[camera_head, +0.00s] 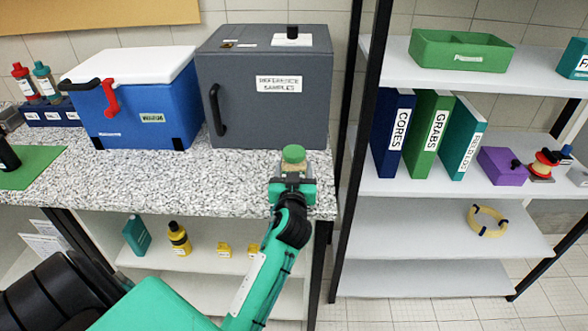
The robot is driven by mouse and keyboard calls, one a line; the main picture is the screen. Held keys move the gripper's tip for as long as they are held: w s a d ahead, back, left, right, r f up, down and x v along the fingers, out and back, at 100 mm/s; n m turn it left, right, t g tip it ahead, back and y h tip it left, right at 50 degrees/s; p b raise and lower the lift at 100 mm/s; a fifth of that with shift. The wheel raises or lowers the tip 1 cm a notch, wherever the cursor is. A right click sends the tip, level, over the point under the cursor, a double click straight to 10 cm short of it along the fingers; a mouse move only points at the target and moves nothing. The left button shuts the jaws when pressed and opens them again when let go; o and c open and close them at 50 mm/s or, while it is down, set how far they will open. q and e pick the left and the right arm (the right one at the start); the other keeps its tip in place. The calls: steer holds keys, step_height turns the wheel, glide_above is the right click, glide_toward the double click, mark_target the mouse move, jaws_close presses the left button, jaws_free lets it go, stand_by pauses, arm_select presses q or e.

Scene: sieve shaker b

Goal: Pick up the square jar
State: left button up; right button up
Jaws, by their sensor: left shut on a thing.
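The square jar (294,168) has a round green lid and a pale tan body. It is at the front right end of the speckled counter, in front of the dark grey cabinet. My left gripper (293,180) reaches up from below and is shut on the jar. The gripper hides the lower part of the jar, so I cannot tell whether its base touches the counter. My right gripper is not in view.
The grey reference samples cabinet (265,90) stands just behind the jar. A blue cooler (140,115) with a white lid stands to its left. The speckled counter (150,182) is clear in front of the cooler. A black shelf post (347,140) rises close on the right.

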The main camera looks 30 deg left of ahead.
mark_target(294, 157)
arm_select(q)
steer(key=shift+r, duration=0.65)
step_height(294, 157, up, 3)
steer(key=shift+f, duration=0.15)
step_height(294, 157, up, 16)
steer(key=p, duration=0.1)
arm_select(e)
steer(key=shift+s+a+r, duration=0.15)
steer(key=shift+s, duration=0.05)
